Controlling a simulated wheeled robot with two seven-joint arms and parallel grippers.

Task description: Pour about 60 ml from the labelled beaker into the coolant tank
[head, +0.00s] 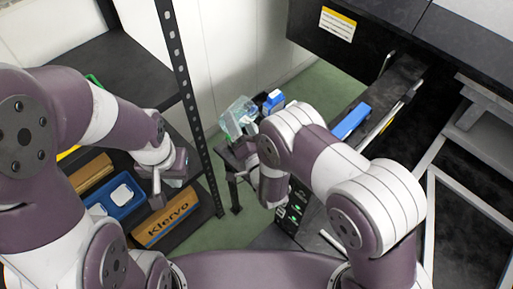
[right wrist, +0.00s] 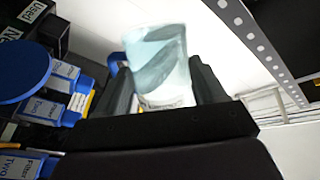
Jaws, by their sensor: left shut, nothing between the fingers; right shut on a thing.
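A clear beaker (head: 238,115) with pale blue liquid is near the middle of the head view and looks tilted. My right gripper (head: 236,150) is shut on it, partly hidden behind my right forearm. In the right wrist view the beaker (right wrist: 160,65) sits between the two dark fingers, its liquid surface slanting across the picture. No label on it can be read. My left gripper (head: 167,188) is shut and empty at the left, above the low shelf. I cannot tell for certain which thing is the coolant tank.
A shelf rack with a black post (head: 188,95) stands at left, bearing a blue tray (head: 118,197) and a box marked Klervo (head: 165,219). A blue-and-white item (head: 273,101) is close behind the beaker. A black unit with green lights (head: 293,207) stands below. Blue bottles (right wrist: 45,110) show at the wrist view's left.

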